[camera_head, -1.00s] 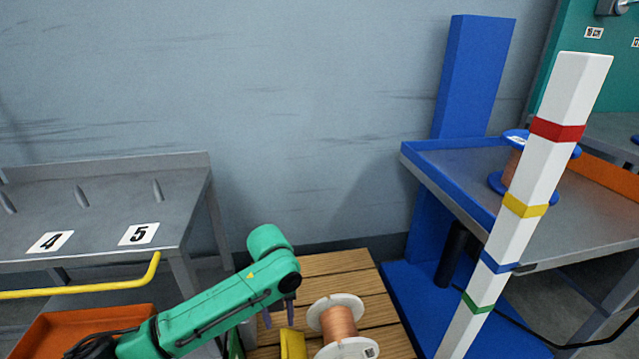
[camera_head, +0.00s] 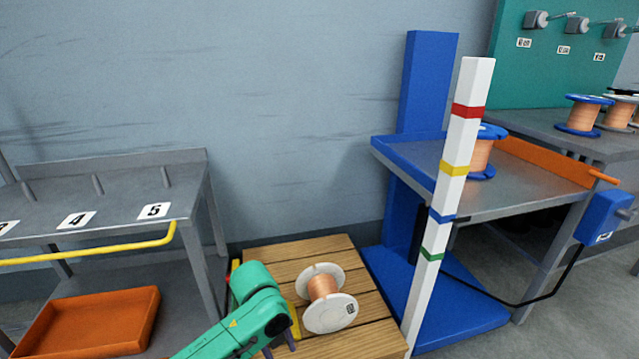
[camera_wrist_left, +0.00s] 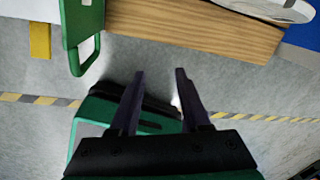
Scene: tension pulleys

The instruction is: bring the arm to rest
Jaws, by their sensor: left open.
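My left arm (camera_head: 245,315) is green and comes in from the bottom left in the head view. Its gripper (camera_head: 280,348) points down at the near left part of the wooden pallet, and its tips are partly cut off by the frame. In the left wrist view the gripper (camera_wrist_left: 160,85) is open, with two dark fingers apart and nothing between them. Grey floor and the pallet's edge lie beyond the fingers. My right gripper is not in view.
A copper spool with white flanges (camera_head: 327,298) lies on the wooden pallet (camera_head: 310,254). A striped white post (camera_head: 447,205) stands right of it. A blue-rimmed table (camera_head: 520,195) holds a blue spool (camera_head: 482,152). A numbered shelf (camera_head: 110,185) and orange tray (camera_head: 95,322) are left.

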